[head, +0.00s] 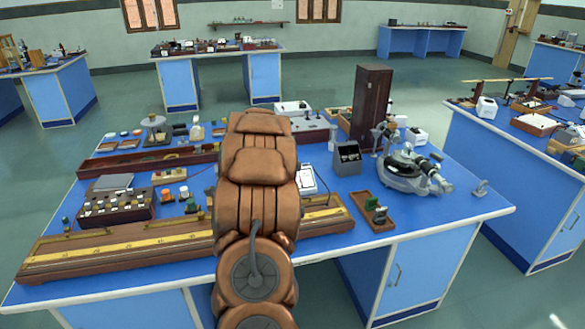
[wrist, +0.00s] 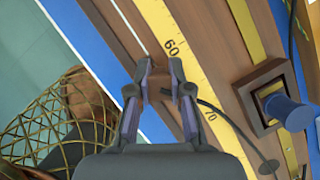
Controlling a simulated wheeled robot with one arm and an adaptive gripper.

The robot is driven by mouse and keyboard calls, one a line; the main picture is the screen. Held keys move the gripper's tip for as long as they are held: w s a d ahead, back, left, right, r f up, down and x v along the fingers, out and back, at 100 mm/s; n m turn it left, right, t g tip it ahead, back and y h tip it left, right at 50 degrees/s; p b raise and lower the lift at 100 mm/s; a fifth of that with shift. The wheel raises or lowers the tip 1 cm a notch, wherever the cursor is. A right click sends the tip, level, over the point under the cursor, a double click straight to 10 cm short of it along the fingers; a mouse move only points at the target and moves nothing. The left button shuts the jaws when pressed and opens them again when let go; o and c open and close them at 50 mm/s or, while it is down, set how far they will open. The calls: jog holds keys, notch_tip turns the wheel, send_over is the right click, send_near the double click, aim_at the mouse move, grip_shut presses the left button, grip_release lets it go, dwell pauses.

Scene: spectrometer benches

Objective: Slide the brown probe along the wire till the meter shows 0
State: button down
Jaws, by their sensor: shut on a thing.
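The long wooden wire board (head: 120,254) with its yellow scale lies along the front edge of the bench; it also shows in the wrist view (wrist: 140,22), with the scale marks 60 and 70 beside my gripper. My gripper (wrist: 160,82) is shut on the brown probe (wrist: 159,92), of which little shows between the fingertips. A dark lead runs from near the fingertips to the right. The thin wire itself is hard to make out. In the head view my arm hides the gripper and probe. A white-faced device (head: 307,179), possibly the meter, is partly hidden; its reading is not legible.
A blue-handled plug or key (wrist: 290,112) on a square wooden block stands right of the gripper in the wrist view. A resistance box (head: 112,207) stands behind the board. A spectrometer (head: 412,170) and small key board (head: 372,212) are at right.

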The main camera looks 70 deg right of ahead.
jog(key=shift+s+a+f, duration=0.1)
jog(key=shift+a+f, duration=0.1)
jog(key=shift+f, duration=0.1)
jog(key=c, duration=1)
grip_release()
jog(key=shift+d, duration=0.1)
jog(key=shift+r, duration=0.1)
jog(key=shift+d+r, duration=0.1)
jog(key=shift+r, duration=0.25)
jog(key=v, duration=1.1)
jog(key=shift+r, duration=0.2)
